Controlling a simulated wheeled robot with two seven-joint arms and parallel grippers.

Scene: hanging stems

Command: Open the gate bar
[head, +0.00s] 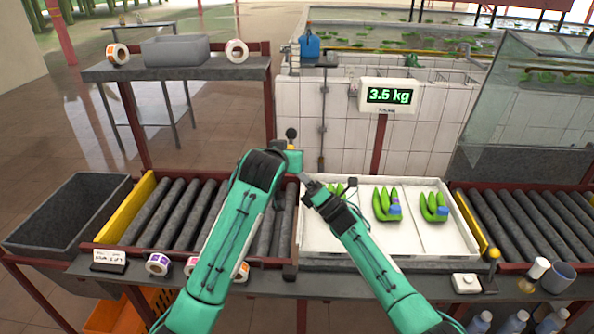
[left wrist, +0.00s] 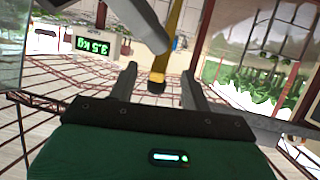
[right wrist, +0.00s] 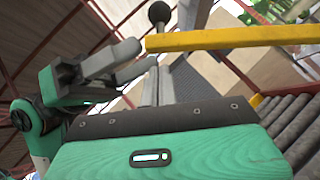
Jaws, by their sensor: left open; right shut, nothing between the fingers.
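The gate bar shows in the head view as a short yellow end (head: 294,158) beside my left gripper, at the boundary between the left rollers and the white tray. A black ball knob (head: 291,133) stands above it. In the left wrist view the yellow bar (left wrist: 163,52) lies between the spread fingers of my left gripper (left wrist: 158,90), which is open; contact cannot be told. In the right wrist view the yellow bar (right wrist: 235,38) runs across the top, near the knob (right wrist: 159,12). My right gripper (head: 308,186) is shut and empty, at the tray's left edge. My left arm hides much of the bar.
The white tray (head: 436,241) holds several green bunches (head: 384,205). Roller beds lie left (head: 160,212) and right (head: 513,222). A scale display (head: 389,96) reads 3.5 kg. A shelf (head: 180,69) stands behind the left rollers, and a dark bin (head: 70,215) at far left.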

